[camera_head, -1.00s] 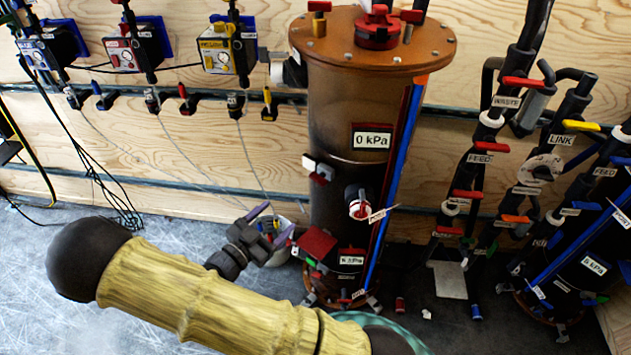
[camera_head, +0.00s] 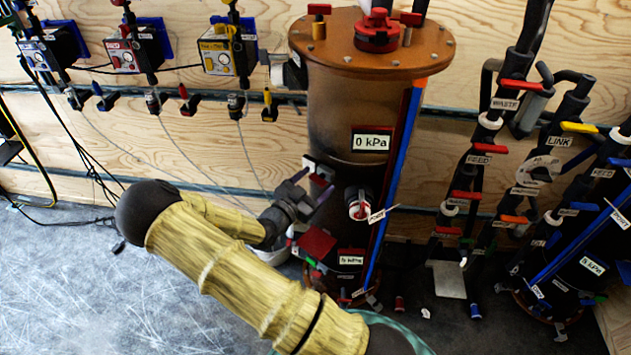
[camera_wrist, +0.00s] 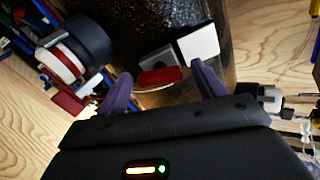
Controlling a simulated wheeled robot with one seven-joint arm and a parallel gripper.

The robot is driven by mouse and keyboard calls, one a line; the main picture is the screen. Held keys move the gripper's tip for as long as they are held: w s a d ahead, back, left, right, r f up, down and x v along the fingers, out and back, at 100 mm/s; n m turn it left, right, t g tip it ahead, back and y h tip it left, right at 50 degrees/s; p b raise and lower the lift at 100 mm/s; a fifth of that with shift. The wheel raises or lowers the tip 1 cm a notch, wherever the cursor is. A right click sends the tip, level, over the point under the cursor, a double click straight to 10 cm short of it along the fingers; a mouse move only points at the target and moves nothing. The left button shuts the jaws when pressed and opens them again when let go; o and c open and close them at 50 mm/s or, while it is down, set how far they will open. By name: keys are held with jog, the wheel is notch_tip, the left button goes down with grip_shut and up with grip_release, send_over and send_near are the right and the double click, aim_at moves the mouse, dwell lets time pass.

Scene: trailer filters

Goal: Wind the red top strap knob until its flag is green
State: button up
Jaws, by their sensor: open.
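A red knob (camera_head: 319,181) sits beside a white block (camera_head: 309,164) on the left side of the brown cylinder (camera_head: 335,120); I take it for the top strap knob. In the wrist view the red knob (camera_wrist: 158,77) shows between my fingertips, with the white block (camera_wrist: 199,42) and a dark part beside it. My gripper (camera_head: 312,187) has its purple fingers apart, one to either side of the knob in the picture. My gripper in the wrist view (camera_wrist: 163,84) looks empty; contact cannot be told. I cannot make out a green flag.
A red-and-white valve (camera_head: 359,208) with a label sticks out to the right of the knob; it looks large in the wrist view (camera_wrist: 62,62). A red plate (camera_head: 317,243) is below. Pipes with coloured handles (camera_head: 480,160) stand right. Open floor (camera_head: 80,290) lies left.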

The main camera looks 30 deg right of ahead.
jog(key=shift+w+d, duration=0.15)
jog(key=shift+d, duration=0.15)
jog(key=c, duration=1)
jog(key=shift+n, duration=0.4)
jog(key=shift+o, duration=0.2)
jog(key=shift+n+p, duration=0.8)
jog(key=shift+n, duration=1.7)
